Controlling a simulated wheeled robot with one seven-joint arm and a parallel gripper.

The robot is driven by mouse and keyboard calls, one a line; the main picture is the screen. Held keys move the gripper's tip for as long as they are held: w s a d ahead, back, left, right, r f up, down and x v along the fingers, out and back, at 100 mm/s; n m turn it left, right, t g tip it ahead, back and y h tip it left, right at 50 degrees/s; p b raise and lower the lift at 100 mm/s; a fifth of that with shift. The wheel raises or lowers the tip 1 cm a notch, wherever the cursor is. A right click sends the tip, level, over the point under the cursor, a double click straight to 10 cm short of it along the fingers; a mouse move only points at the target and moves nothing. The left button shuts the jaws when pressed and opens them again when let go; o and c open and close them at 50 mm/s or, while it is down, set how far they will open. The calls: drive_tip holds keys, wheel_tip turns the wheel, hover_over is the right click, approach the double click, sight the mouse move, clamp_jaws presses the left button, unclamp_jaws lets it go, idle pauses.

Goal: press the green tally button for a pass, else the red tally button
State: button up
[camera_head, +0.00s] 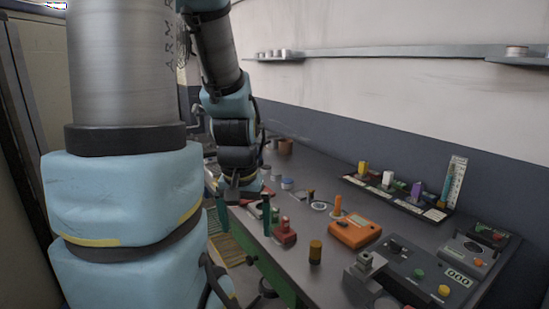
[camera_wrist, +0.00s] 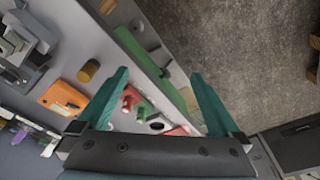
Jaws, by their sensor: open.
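A dark control panel (camera_head: 395,262) lies at the front right of the bench. A green button (camera_head: 419,273) and an amber button (camera_head: 444,291) stand on it, beside a small digit counter (camera_head: 458,277). A smaller dark box (camera_head: 490,235) behind it carries a small reddish button (camera_head: 498,236); I cannot tell for sure which buttons are the tally ones. My gripper (camera_head: 246,213) is open and empty, with teal fingers, well left of the panel.
An orange meter (camera_head: 355,232) and a brown-yellow cylinder (camera_head: 315,252) stand between my gripper and the panel. Red blocks (camera_head: 285,232) sit near the front edge. A rack (camera_head: 399,200) of coloured pieces is at the back. The floor (camera_wrist: 255,60) shows beyond the bench.

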drive_tip(key=shift+s+a+f+n, duration=0.15)
drive_tip(key=shift+s+a+n, duration=0.1)
drive_tip(key=shift+s+n, duration=0.1)
clamp_jaws()
idle(0.6)
idle(0.9)
